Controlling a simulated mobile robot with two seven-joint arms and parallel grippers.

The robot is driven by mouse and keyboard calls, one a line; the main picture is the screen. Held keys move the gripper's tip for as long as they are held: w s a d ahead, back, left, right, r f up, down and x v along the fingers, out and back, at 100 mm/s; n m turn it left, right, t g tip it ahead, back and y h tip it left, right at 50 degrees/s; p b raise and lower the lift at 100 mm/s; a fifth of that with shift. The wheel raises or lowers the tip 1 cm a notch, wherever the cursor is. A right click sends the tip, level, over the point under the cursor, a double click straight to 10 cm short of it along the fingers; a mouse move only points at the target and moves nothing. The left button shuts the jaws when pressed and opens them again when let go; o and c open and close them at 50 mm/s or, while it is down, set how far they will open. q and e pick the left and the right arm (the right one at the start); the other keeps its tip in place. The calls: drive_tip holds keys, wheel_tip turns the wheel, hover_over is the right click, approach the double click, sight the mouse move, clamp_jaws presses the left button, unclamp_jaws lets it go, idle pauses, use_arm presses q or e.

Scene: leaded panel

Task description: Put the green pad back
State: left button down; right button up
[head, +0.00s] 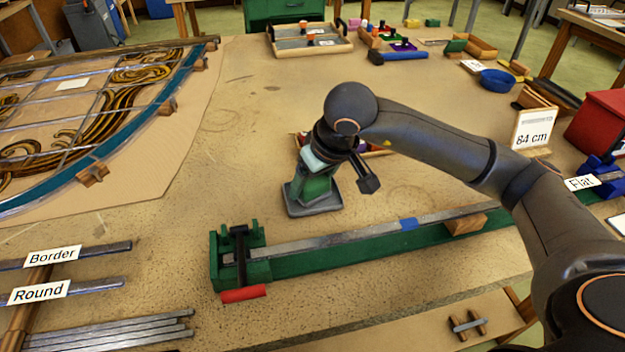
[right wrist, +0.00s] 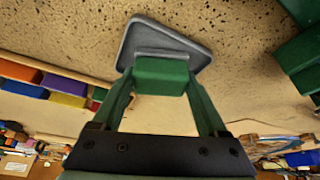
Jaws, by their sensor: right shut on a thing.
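My right gripper (head: 312,188) is shut on a green block with a grey plate under it, which I take to be the green pad. In the right wrist view, the green block (right wrist: 162,75) sits between the two green fingers, and the grey plate (right wrist: 168,38) extends past the fingertips. In the head view, the plate (head: 314,209) is flat at or just above the table; I cannot tell if it touches. The wrist hides part of the pad. My left gripper is not in view.
A long green jig (head: 350,249) with a metal strip and red-handled clamp (head: 243,294) lies in front. A partly hidden tray (head: 376,153) is behind my wrist. The leaded panel (head: 85,110) lies left. An 84 cm sign (head: 534,131) stands right. The table left of the pad is clear.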

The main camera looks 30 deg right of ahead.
drive_tip(key=shift+f+b, duration=0.2)
drive_tip(key=shift+b, duration=0.1)
drive_tip(key=o, duration=1.2)
drive_tip(key=shift+c, duration=0.2)
drive_tip(key=shift+r+p, duration=0.35)
drive_tip(key=shift+p, duration=0.05)
drive_tip(key=v, duration=1.2)
drive_tip(key=shift+f, duration=0.1)
